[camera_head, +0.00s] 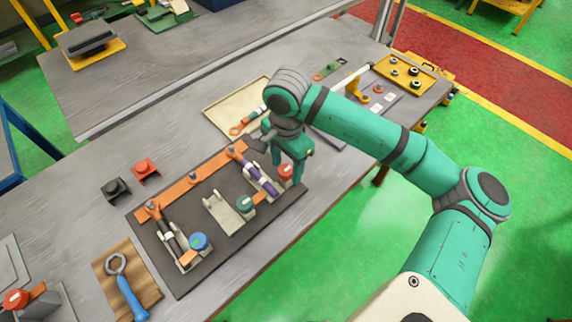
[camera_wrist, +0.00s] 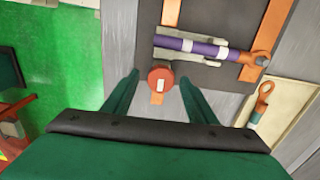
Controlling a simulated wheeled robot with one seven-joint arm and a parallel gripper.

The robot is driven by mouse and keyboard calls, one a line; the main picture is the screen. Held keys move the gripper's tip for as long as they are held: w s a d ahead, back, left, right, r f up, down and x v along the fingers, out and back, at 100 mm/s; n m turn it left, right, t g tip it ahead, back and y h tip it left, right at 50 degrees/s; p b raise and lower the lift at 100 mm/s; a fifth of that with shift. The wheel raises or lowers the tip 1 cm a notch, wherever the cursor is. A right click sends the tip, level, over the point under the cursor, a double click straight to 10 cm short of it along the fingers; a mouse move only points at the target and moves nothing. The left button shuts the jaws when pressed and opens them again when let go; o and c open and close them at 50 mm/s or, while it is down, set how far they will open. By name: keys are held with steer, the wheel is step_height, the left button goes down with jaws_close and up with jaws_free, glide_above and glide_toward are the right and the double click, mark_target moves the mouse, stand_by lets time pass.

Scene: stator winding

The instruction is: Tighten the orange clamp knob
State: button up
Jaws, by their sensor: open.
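The orange-red clamp knob (camera_head: 285,171) is at the right end of the dark fixture board (camera_head: 190,262), beside a clamp holding a purple bar (camera_head: 257,178). In the wrist view the round knob (camera_wrist: 160,74) has a pale mark on its face. My gripper (camera_wrist: 159,82) is open, with one finger on each side of the knob. I cannot tell whether the fingers touch it. In the head view my gripper (camera_head: 298,172) is over the board's right end and partly hides the area around the knob.
A green knob (camera_head: 244,204) and a blue knob (camera_head: 199,241) sit along the same board. A beige tray (camera_head: 218,108) holds an orange-ended part behind the arm. A wrench (camera_head: 125,287) lies on a wooden block at left. The table's front edge is close to the board.

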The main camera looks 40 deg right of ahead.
steer(key=c, duration=1)
